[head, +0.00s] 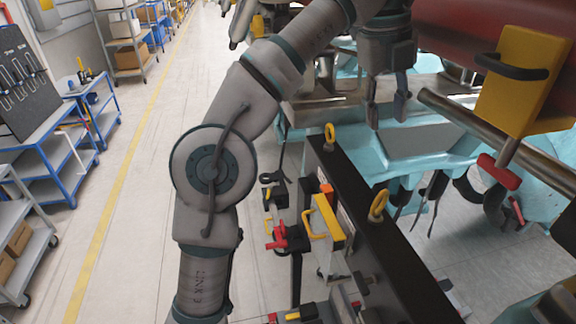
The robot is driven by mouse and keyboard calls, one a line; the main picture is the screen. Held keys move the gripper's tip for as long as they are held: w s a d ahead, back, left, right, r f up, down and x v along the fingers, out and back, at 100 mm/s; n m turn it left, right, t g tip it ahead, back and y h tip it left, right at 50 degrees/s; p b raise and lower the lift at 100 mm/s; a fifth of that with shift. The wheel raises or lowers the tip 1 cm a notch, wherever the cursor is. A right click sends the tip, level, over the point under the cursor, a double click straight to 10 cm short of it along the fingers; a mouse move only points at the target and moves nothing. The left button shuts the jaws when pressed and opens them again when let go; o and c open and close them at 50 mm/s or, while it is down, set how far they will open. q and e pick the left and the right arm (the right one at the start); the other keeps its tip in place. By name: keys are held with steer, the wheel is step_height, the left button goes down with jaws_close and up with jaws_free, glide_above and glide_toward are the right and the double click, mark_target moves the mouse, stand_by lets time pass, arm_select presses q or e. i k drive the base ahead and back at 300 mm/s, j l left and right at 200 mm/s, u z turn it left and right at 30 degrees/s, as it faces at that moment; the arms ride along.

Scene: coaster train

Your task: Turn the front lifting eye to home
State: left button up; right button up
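Two yellow lifting eyes stand on the top of a long black beam. The nearer eye (378,205) is a ring leaning to the right in the picture. The farther eye (330,133) is a ring standing more upright, near the beam's far end. The frame does not show which one is called front. My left gripper (387,112) points down above and right of the farther eye, apart from both eyes. Its two fingers are spread with nothing seen between them.
The black beam (398,262) runs toward the bottom right. A yellow box with a black handle (520,85) sits on a metal rail at right. Red and yellow handles (288,238) stick out left of the beam. Blue shelves (62,150) stand far left, beyond clear floor.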

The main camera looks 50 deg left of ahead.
mark_target(376, 218)
steer(key=k, duration=1.25)
